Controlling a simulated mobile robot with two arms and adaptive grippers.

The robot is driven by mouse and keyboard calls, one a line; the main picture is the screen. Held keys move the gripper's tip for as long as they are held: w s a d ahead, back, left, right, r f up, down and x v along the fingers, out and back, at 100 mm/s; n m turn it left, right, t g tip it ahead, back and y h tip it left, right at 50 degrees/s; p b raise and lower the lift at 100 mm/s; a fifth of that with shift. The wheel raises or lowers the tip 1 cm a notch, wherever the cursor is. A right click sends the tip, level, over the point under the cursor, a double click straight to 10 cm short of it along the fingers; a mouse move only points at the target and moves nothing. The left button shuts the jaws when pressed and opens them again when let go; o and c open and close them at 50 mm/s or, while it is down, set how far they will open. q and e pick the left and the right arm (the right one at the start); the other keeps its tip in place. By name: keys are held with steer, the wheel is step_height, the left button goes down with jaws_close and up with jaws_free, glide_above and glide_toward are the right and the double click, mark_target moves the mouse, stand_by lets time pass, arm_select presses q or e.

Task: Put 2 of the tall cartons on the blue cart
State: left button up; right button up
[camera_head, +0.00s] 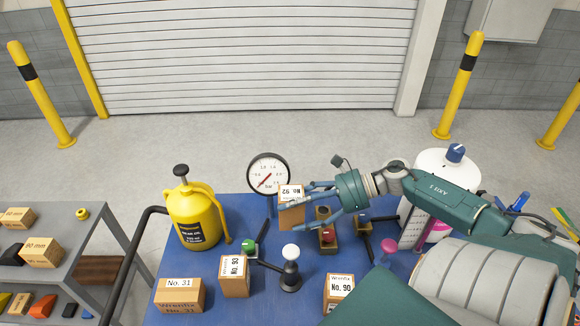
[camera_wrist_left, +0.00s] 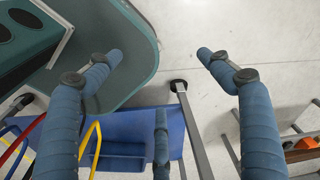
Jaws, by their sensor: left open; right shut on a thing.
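My right gripper (camera_head: 305,206) is shut on the tall brown carton No. 92 (camera_head: 290,192), whose label shows upside down. It holds the carton over the far part of the blue cart (camera_head: 330,262); the exact height is hard to tell. The tall carton No. 93 (camera_head: 234,276) stands on the cart at front left. The carton No. 90 (camera_head: 339,290) stands at the front, partly hidden by a teal shape. A wide carton No. 31 (camera_head: 180,295) sits at the front left corner. My left gripper (camera_wrist_left: 160,72) is open and empty in the left wrist view, outside the head view.
A yellow can (camera_head: 196,218), a round gauge (camera_head: 268,175), a lever with a white knob (camera_head: 290,270) and red-button boxes (camera_head: 327,238) crowd the cart. A grey shelf (camera_head: 70,262) with small boxes stands left.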

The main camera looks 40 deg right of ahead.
mark_target(296, 224)
steer(key=shift+s+f+b, duration=0.25)
steer(key=shift+f+b, duration=0.05)
steer(key=shift+f, duration=0.25)
steer(key=shift+s+f+b, duration=0.2)
steer(key=shift+f+b, duration=0.1)
steer(key=shift+f, duration=0.2)
steer(key=f, duration=0.1)
steer(key=f+b, duration=0.1)
steer(key=f, duration=0.1)
steer(key=shift+w, duration=0.2)
steer(key=shift+s+f+b, duration=0.1)
steer(key=shift+f+b, duration=0.2)
steer(key=shift+b, duration=0.25)
step_height(296, 224, down, 4)
steer(key=b, duration=0.3)
steer(key=shift+f+b, duration=0.25)
steer(key=shift+b, duration=0.05)
steer(key=shift+f+b, duration=0.45)
steer(key=shift+f, duration=0.15)
arm_select(q)
step_height(296, 224, down, 8)
steer(key=s, duration=0.2)
steer(key=shift+f, duration=0.15)
steer(key=shift+f+b, duration=0.6)
arm_select(e)
steer(key=shift+f, duration=0.65)
